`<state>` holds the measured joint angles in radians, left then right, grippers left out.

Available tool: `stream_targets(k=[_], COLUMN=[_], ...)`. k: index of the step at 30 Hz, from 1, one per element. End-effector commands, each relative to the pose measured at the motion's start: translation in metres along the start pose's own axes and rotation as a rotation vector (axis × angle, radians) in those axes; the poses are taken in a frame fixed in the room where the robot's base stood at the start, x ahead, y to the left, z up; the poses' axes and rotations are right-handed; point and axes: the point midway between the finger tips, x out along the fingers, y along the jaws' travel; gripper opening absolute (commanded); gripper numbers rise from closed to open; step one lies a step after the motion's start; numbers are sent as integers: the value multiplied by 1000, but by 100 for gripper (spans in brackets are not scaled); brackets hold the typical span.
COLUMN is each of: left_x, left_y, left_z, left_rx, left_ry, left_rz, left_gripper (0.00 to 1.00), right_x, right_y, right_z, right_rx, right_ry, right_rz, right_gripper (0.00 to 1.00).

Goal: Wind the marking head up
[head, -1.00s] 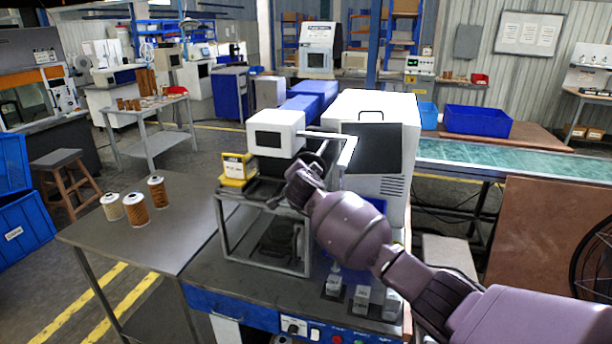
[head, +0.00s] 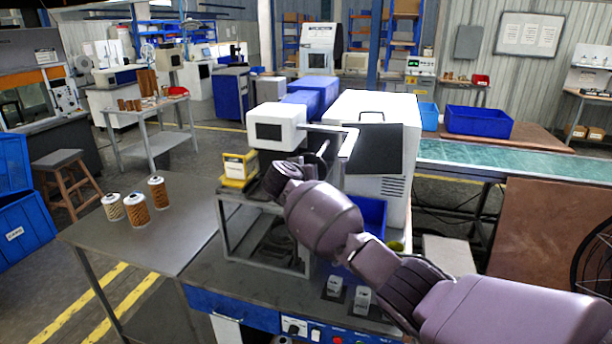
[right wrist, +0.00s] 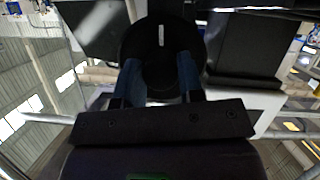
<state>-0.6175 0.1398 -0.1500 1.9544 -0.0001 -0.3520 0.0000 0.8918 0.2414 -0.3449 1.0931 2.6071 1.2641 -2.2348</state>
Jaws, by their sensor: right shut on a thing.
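The marking head (head: 277,127) is a white box with a dark screen, held above the frame of the marking machine in the head view. A black handwheel (head: 324,152) shows partly behind my right wrist. In the right wrist view the black round handwheel (right wrist: 135,40) with a white mark fills the top middle. My right gripper (right wrist: 160,75) has its two bluish fingers on either side of the wheel's dark central knob and is shut on it. In the head view my own wrist hides the fingers. My left gripper is not in view.
Several filter cartridges (head: 136,209) stand on the grey table (head: 165,240). A white cabinet (head: 398,115) stands close behind my right arm. Small grey blocks (head: 361,298) sit at the bench front.

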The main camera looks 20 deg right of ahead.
Motion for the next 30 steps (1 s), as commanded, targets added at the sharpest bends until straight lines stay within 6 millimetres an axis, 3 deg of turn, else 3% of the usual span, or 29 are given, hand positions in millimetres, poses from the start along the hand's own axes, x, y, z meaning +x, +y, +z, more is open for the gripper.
stream_targets(k=[18, 30], left_x=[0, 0], left_y=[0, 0], left_z=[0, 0], left_rx=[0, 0], left_ry=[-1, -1], left_rz=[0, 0], left_gripper=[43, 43], right_x=[0, 0], right_y=[-3, -2], right_z=[3, 3], right_rx=[-513, -688], right_ry=[-14, -17], right_rz=[201, 271], right_gripper=[12, 12])
